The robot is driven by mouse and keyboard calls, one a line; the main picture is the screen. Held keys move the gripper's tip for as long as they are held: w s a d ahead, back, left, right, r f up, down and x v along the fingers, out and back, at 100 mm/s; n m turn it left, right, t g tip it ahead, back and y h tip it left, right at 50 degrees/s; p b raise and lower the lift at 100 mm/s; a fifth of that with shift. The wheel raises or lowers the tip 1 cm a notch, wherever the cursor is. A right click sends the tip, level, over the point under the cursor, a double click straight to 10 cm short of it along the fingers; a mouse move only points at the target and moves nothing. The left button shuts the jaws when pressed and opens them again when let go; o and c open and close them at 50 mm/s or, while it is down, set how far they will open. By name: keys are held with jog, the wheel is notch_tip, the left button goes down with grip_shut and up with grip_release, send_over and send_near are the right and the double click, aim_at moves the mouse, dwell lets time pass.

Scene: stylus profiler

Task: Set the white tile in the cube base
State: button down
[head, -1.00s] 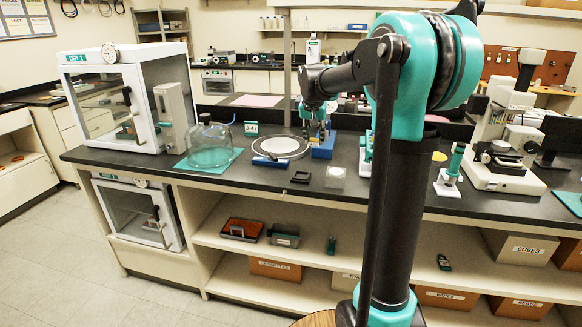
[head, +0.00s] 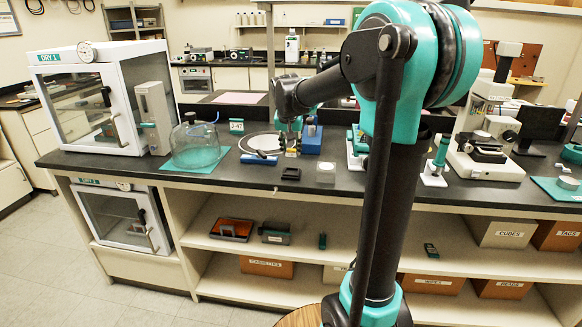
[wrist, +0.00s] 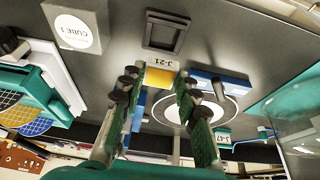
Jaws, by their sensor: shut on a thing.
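My gripper (head: 290,146) is over the back of the bench, near the round plate's right edge. In the wrist view its two green fingers (wrist: 158,76) are shut on a small cream-white tile (wrist: 161,64) marked J-21, with a yellow part below the lettering. The tile is a tiny pale patch in the head view (head: 291,153). A dark square piece with a recess, apparently the cube base (wrist: 165,32), lies on the bench just in front of the gripper, also in the head view (head: 291,173). The tile is apart from it.
A pale block marked CUBE 1 (wrist: 76,27) stands beside the dark piece, also in the head view (head: 326,172). A blue block (head: 311,142) and the round white plate (head: 263,145) are close to the gripper. A glass dome (head: 195,148) stands left.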

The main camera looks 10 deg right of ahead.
aim_at(292, 173)
notch_tip(292, 173, down, 7)
jog(key=shift+s, duration=0.1)
dwell(0.3)
jog(key=shift+s+f, duration=0.25)
jog(key=shift+f, duration=0.3)
jog(key=c, duration=1.4)
grip_release()
jog(key=shift+w+f, duration=0.1)
jog(key=shift+o, duration=1.3)
jog(key=shift+w+f, duration=0.2)
jog(key=shift+r, duration=0.1)
jog(key=shift+r, duration=0.1)
